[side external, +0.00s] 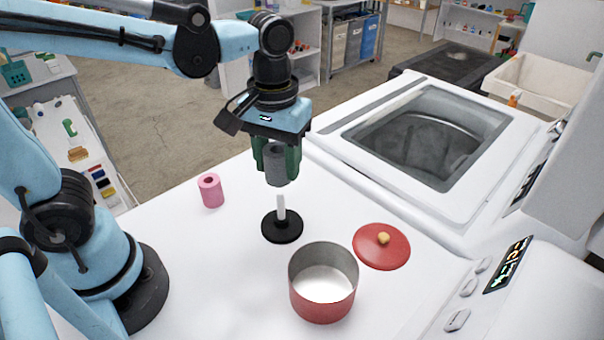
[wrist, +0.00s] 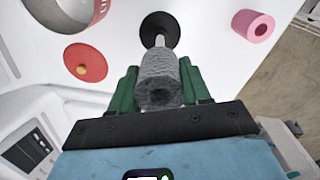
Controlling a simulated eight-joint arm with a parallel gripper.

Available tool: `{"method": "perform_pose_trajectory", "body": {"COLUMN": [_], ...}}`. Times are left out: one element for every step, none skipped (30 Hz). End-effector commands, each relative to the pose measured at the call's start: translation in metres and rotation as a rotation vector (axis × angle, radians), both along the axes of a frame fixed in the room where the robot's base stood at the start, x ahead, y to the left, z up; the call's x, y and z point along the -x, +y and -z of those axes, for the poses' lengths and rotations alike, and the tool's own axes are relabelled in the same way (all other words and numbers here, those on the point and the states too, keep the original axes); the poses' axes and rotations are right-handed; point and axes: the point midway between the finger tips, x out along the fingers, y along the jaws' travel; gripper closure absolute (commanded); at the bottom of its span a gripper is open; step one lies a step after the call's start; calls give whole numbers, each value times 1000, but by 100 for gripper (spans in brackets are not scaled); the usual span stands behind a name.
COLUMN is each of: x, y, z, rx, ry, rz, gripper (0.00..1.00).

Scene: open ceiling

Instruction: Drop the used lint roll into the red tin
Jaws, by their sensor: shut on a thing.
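My gripper (side external: 277,160) has green fingers and is shut on a grey lint roll (side external: 276,166). The roll is upright, above or just at the top of a white post on a round black base (side external: 282,228); I cannot tell whether the post's tip is still inside it. In the wrist view the grey roll (wrist: 159,77) sits between the green fingers, with the black base (wrist: 160,30) beyond it. The red tin (side external: 322,303) stands open on the white top, in front and to the right of the post. Its visible inside looks empty.
A red lid with a yellow knob (side external: 382,247) lies right of the tin. A pink roll (side external: 211,190) stands upright left of the post. A washing machine with a glass lid (side external: 430,130) is behind to the right. The white top between these things is clear.

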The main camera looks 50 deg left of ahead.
Motion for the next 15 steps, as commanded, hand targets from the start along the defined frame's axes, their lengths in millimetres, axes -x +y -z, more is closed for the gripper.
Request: {"method": "perform_pose_trajectory", "body": {"x": [0,0,0,0,0,0,0,0,0,0,0,0,0,0,0], "y": [0,0,0,0,0,0,0,0,0,0,0,-2,-4,-7,-13], "z": [-1,-1,-1,-1,-1,-1,-1,-1,-1,-1,-1,-2,-2,-3,-4], "rx": [0,0,0,0,0,0,0,0,0,0,0,0,0,0,0], "ry": [0,0,0,0,0,0,0,0,0,0,0,0,0,0,0], "rz": [0,0,0,0,0,0,0,0,0,0,0,1,2,4,6], "gripper": [82,82,82,82,82,82,82,82,82,82,82,82,82,82,82]}}
